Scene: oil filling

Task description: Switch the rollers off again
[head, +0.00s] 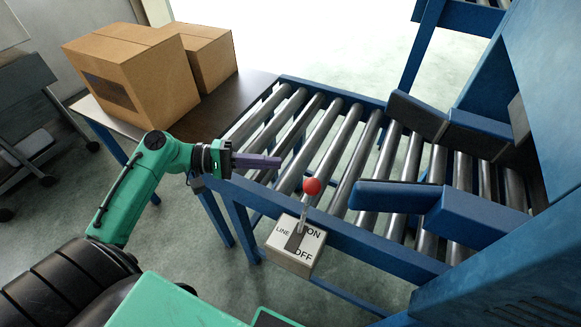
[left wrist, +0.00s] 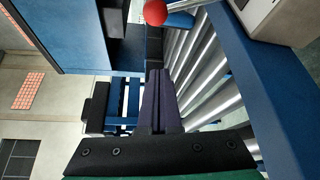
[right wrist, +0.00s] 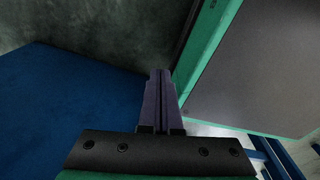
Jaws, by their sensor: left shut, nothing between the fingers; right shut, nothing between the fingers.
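The line switch is a grey box (head: 295,247) marked LINE, ON and OFF, fixed to the near side of the roller conveyor. Its lever with a red ball knob (head: 312,187) stands up toward the ON end. The knob also shows at the top of the left wrist view (left wrist: 156,12), apart from the fingers. My left gripper (head: 279,162) is shut and empty, left of the knob and a little above it in the head view. My right gripper (right wrist: 160,75) is shut and empty and shows only in the right wrist view. The rollers (head: 338,140) lie behind the switch.
Blue guide bars (head: 385,196) cross the rollers to the right of the knob. A blue machine housing (head: 540,90) stands at the right. Cardboard boxes (head: 135,75) sit on a dark table (head: 225,110) at the left. The floor left of the switch is clear.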

